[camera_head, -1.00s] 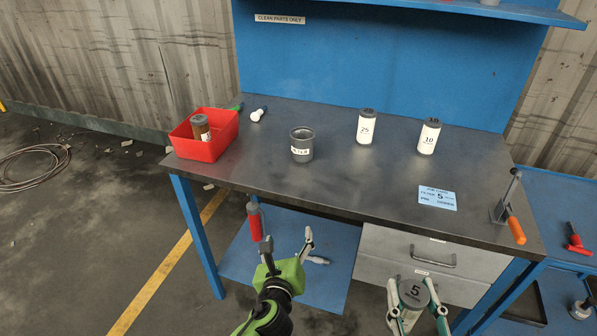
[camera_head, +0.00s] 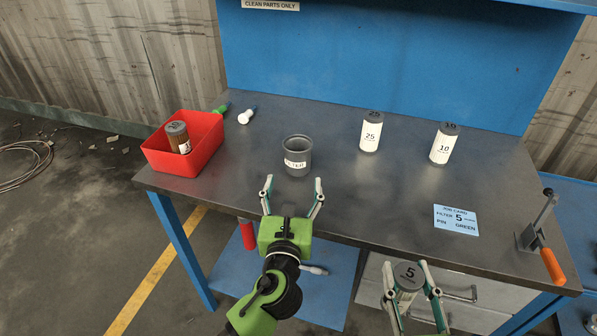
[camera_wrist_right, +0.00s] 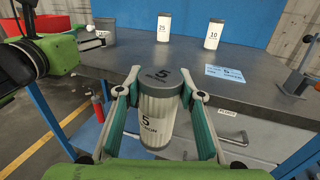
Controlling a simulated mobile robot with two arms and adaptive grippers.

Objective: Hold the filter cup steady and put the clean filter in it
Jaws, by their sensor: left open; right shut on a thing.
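The filter cup (camera_head: 298,157) is a dark grey, open-topped cup with a white label, upright on the bench. It looks empty. My left gripper (camera_head: 293,184) is open just in front of the cup, its fingers spread toward it and apart from it. My right gripper (camera_head: 408,270) is shut on the filter marked 5 (camera_head: 407,276), in front of the bench's front edge. In the right wrist view this filter (camera_wrist_right: 160,110) is white and pleated with a grey cap, upright between the fingers.
White filters marked 25 (camera_head: 371,133) and 10 (camera_head: 444,145) stand at the back. A red bin (camera_head: 200,158) holds a brown used filter (camera_head: 178,137). A job card (camera_head: 456,220) reads filter 5, pin green. A lever clamp (camera_head: 540,235) is at the right edge.

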